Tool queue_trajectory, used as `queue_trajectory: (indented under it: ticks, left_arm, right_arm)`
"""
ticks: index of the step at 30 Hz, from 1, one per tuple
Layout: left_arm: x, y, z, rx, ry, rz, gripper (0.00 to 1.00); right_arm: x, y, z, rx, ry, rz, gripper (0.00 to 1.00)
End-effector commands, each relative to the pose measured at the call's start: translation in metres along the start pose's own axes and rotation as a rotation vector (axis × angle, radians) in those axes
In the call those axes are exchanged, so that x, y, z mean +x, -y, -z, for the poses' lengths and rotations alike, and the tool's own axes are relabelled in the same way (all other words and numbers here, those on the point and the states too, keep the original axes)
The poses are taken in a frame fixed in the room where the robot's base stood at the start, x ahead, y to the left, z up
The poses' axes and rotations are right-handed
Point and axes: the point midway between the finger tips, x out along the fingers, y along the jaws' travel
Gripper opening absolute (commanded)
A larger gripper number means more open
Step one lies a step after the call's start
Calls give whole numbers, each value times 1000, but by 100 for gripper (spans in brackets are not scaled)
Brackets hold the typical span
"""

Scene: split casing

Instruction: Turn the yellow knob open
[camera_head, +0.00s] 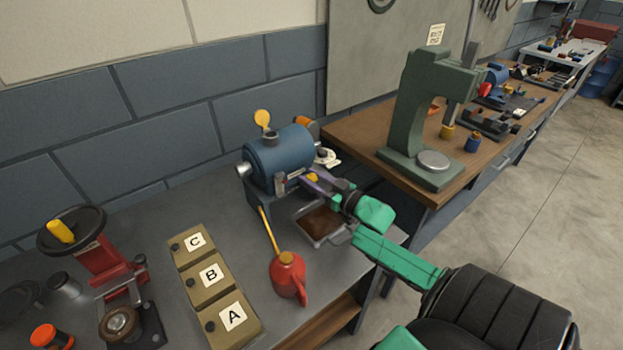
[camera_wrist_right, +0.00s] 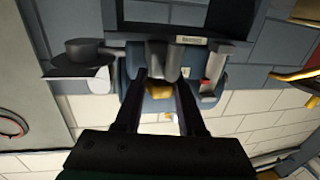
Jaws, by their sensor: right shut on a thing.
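The blue casing (camera_head: 279,158) is a rounded housing on the grey bench against the wall. The yellow knob (camera_head: 312,177) is on its front side, partly hidden by my right gripper (camera_head: 318,184). In the right wrist view the yellow knob (camera_wrist_right: 158,90) shows between the two dark fingers of my right gripper (camera_wrist_right: 161,88), which is shut on it. A grey cylindrical part (camera_wrist_right: 164,60) lies just beyond the knob there. My left gripper is not in view.
A brown tray (camera_head: 321,224) lies below my right gripper. A red oil can (camera_head: 287,278) with a long yellow spout stands in front of the casing. Boxes marked A, B and C (camera_head: 212,274) are to the left. A green press (camera_head: 424,115) stands on the wooden bench behind.

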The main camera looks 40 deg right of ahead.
Motion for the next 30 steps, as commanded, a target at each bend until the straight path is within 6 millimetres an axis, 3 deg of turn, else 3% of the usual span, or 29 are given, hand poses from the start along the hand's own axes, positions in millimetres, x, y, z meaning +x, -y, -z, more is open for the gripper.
queue_trajectory:
  ticks: [1, 2, 4, 17, 23, 30]
  left_arm:
    - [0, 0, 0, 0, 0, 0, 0]
    - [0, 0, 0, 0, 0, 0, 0]
    - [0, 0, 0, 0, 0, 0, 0]
    - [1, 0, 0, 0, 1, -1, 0]
    - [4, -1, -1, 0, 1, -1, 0]
    - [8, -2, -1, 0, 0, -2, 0]
  right_arm:
    - [0, 0, 0, 1, 0, -1, 0]
    - [0, 0, 0, 1, 0, -1, 43]
    - [0, 0, 0, 0, 0, -1, 69]
    - [-6, 0, -2, 1, 2, -2, 69]
    - [-39, 0, -3, 1, 5, -2, 69]
    - [-100, 0, -4, 1, 8, -3, 69]
